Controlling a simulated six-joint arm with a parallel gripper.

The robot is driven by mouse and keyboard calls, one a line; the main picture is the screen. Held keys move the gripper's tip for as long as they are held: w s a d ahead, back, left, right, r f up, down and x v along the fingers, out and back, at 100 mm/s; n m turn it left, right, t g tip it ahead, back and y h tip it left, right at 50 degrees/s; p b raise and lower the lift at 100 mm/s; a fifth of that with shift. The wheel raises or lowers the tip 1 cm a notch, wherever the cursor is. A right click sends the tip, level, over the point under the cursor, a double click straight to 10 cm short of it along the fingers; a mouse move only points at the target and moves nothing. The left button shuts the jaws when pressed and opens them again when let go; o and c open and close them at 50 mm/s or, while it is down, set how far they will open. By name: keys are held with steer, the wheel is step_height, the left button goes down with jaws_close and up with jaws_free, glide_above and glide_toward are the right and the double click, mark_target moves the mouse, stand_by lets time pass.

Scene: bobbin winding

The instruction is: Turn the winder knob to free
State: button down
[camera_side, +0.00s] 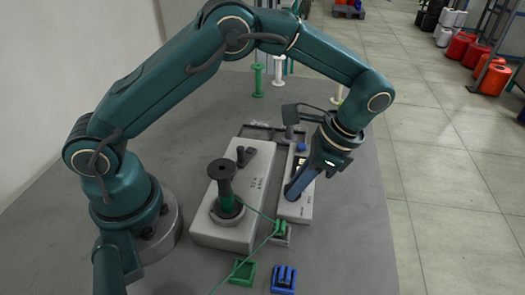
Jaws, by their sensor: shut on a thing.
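The winder (233,240) is a pale box on the table, with a green bobbin (224,184) standing upright on it and a black lever-like part (245,155) at its far end. To its right is a narrow pale control box (296,211). My gripper (291,192) reaches down onto the top of this control box and is shut on a dark knob there. The fingers hide most of the knob, so its pointer and setting cannot be read.
Green thread runs from the bobbin to a small green clip (281,228) and on toward the front. A green holder (242,272) and a blue holder (284,278) lie near the front. Green (258,80) and white (279,70) spools stand at the back.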

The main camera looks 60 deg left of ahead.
steer(key=shift+r, duration=0.1)
steer(key=c, duration=0.9)
jaws_free()
steer(key=shift+v, duration=2.5)
steer(key=shift+x, duration=2.6)
steer(key=shift+m, duration=0.4)
